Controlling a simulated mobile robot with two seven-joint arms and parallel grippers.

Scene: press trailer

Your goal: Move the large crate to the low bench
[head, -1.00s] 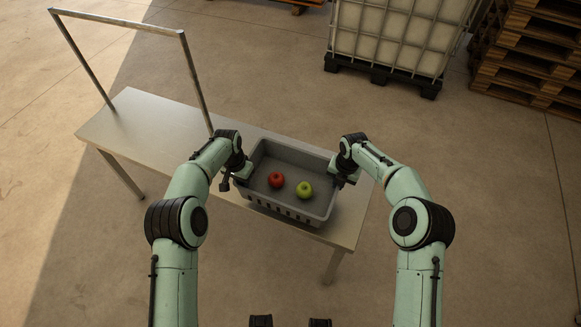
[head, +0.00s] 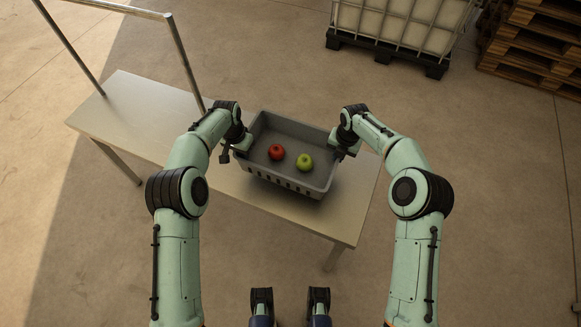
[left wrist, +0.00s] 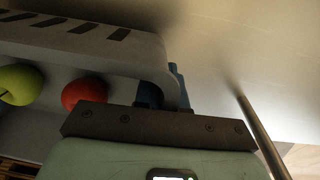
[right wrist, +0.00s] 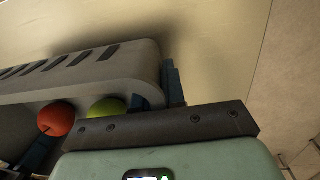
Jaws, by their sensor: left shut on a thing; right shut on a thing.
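The large crate (head: 290,183) is grey, with slots along its near side. A red apple (head: 276,152) and a green apple (head: 304,161) lie inside it. My left gripper (head: 239,148) is shut on its left end, and my right gripper (head: 344,148) on its right end. The blue fingers on the rim show in the left wrist view (left wrist: 162,92) and the right wrist view (right wrist: 172,86). The crate looks level over the right part of the low bench (head: 135,110). Whether its underside touches the bench top is hidden.
A metal frame (head: 120,8) rises at the bench's left part. The bench top left of the crate is clear. A white caged tank (head: 400,25) on a black pallet and stacked wooden pallets (head: 535,45) stand behind. The floor (head: 480,200) to the right is free.

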